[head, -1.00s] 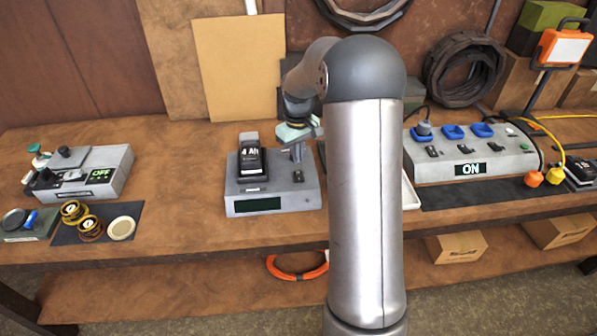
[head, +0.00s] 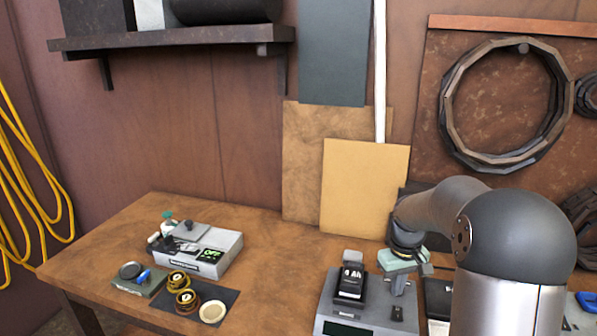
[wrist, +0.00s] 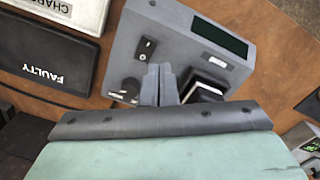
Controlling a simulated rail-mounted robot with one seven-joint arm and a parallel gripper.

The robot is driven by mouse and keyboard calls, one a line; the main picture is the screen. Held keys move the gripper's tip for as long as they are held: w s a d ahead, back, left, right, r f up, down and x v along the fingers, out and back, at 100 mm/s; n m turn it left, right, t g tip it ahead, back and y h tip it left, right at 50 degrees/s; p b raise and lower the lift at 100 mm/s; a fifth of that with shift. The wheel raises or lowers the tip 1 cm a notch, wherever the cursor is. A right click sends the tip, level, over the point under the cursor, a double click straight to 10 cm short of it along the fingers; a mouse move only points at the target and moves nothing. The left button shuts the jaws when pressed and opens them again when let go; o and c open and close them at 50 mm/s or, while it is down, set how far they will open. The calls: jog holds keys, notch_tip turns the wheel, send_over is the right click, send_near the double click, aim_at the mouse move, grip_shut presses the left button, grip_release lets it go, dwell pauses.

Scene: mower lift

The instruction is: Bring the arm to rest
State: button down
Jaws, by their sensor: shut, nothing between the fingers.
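My gripper (wrist: 168,88) points down in the wrist view, its two grey fingers together with nothing between them. It is over a grey device with a dark display (wrist: 220,38), and I cannot tell whether it touches it. In the head view my gripper (head: 402,284) is at the device's (head: 343,315) right side, its fingers small and partly unclear. A black battery marked "4 Ah" (head: 351,278) stands in the device. My arm comes in from the lower right.
A grey unit reading OFF (head: 211,255) stands at the left of the bench, with brass-coloured round parts (head: 187,300) on a dark mat. A black mat marked FAULTY (wrist: 45,58) lies beside the device. A shelf (head: 170,38) hangs above. The bench's left part has bare room.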

jog(key=s+a+r, duration=0.1)
jog(key=s+a, duration=0.3)
jog(key=s, duration=0.5)
jog(key=s+a+r+m, duration=0.1)
jog(key=s+a, duration=0.3)
jog(key=s, duration=0.5)
jog(key=s+a+r, duration=0.1)
jog(key=s+a, duration=0.4)
jog(key=s, duration=0.4)
jog(key=shift+r+m+t, duration=0.15)
jog(key=shift+m+t, duration=0.25)
